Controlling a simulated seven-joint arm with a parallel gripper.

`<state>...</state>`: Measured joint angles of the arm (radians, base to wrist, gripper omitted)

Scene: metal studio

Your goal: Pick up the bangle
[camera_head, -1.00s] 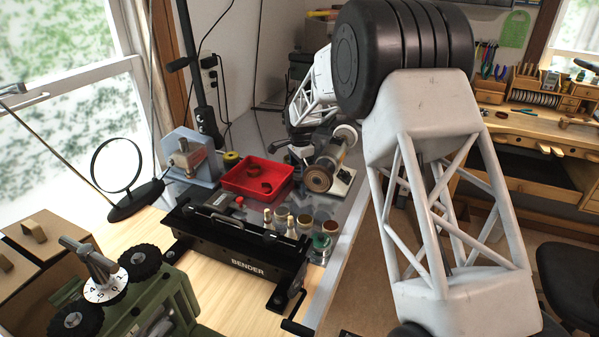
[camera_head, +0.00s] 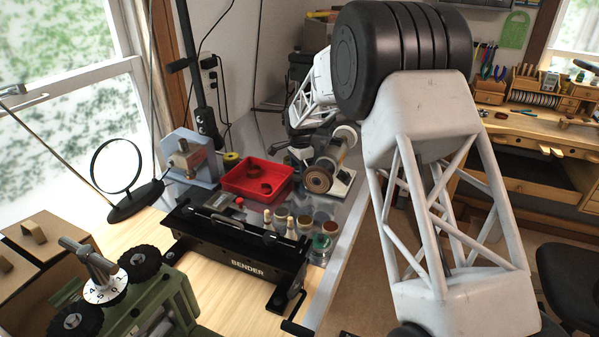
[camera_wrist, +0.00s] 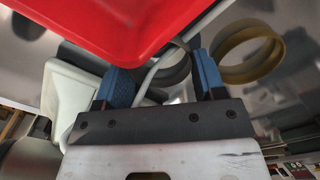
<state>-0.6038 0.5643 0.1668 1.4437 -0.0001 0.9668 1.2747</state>
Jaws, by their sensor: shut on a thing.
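My gripper (camera_wrist: 164,80) shows in the wrist view with two blue-padded fingers set apart. A dark grey curved band, which looks like the bangle (camera_wrist: 178,72), lies between them, and the gripper is shut on it. Part of the band is hidden by the fingers and a pale cable-like strip. A brass-coloured ring (camera_wrist: 250,52) shows just right of the right finger.
The red tray (camera_head: 240,190) holds dark ring-like pieces; its wall is close above my left finger in the wrist view (camera_wrist: 130,50). The polishing machine (camera_head: 318,180) stands to its right. Several small jars and the black bender (camera_head: 235,250) are in front.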

